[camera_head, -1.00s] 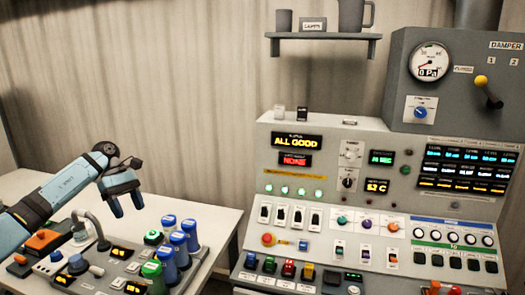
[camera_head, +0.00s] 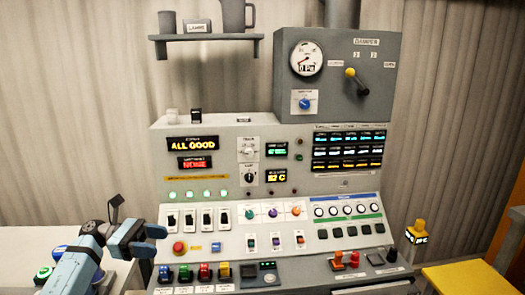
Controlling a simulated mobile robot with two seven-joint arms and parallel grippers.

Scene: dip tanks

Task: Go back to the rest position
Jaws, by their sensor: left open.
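My left arm is light blue and comes in from the bottom left. Its gripper (camera_head: 154,241) points right, with its two fingers apart and nothing between them. In the picture it lies over the lower left edge of the grey control panel (camera_head: 330,188), left of the red round button (camera_head: 180,248). I cannot tell how far it is from the panel. My right gripper is not in view.
The white table (camera_head: 40,240) at the left holds blue and green-capped items (camera_head: 44,273), partly behind my arm. A yellow surface (camera_head: 465,279) and a yellow lamp (camera_head: 417,232) are at the lower right. A grey shelf (camera_head: 205,37) hangs above the panel.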

